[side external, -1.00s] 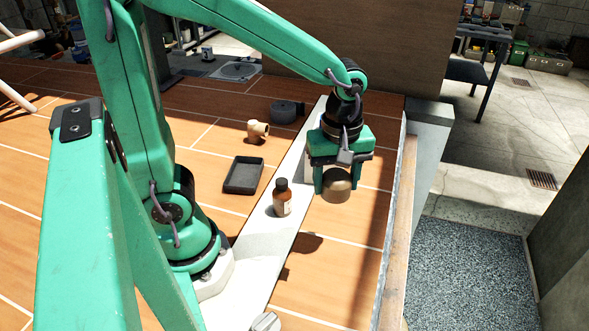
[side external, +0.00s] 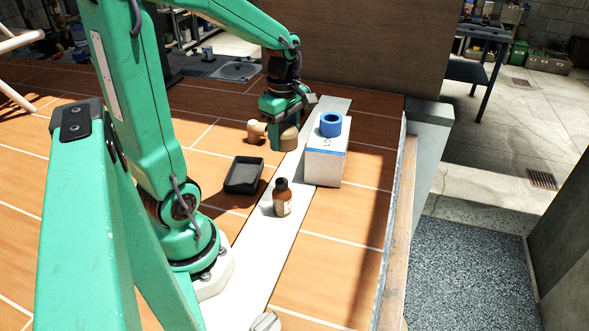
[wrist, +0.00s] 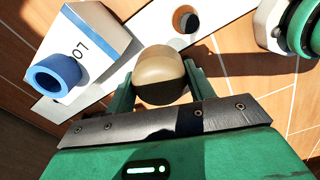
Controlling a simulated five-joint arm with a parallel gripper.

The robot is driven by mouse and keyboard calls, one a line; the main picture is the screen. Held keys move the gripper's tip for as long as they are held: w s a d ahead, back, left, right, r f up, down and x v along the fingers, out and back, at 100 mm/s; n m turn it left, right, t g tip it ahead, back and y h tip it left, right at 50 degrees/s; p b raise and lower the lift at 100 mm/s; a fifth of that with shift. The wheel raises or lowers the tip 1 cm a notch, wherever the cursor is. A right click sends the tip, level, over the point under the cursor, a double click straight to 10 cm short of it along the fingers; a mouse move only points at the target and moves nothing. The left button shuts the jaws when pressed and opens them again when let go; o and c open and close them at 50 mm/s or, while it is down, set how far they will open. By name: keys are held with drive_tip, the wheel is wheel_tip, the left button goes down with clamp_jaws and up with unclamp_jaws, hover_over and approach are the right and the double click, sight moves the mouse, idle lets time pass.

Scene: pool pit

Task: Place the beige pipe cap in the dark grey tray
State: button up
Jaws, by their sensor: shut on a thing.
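My gripper (side external: 284,145) is shut on the beige pipe cap (side external: 287,136), holding it above the floor, up and right of the tray in the side view. In the wrist view the rounded cap (wrist: 160,68) sits between the two green fingers, its near side in shadow. The dark grey tray (side external: 232,190) is a shallow rectangle lying flat on the tiles, and it looks empty. I cannot make out the tray in the wrist view.
A brown bottle (side external: 282,198) stands right of the tray. A white box (side external: 324,167) with a blue ring (side external: 330,124) on top stands right of my gripper. A tan pipe elbow (side external: 255,132) shows just left of it. Tiles left of the tray are clear.

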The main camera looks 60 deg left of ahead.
drive_tip(key=s+a+n, duration=0.6)
drive_tip(key=s+a, duration=0.2)
drive_tip(key=a, duration=0.2)
hover_over(244, 178)
drive_tip(key=shift+f, duration=5.4)
drive_tip(key=shift+f, duration=0.15)
drive_tip(key=shift+f, duration=1.95)
drive_tip(key=shift+f, duration=0.1)
drive_tip(key=o, duration=1)
drive_tip(key=shift+c, duration=0.2)
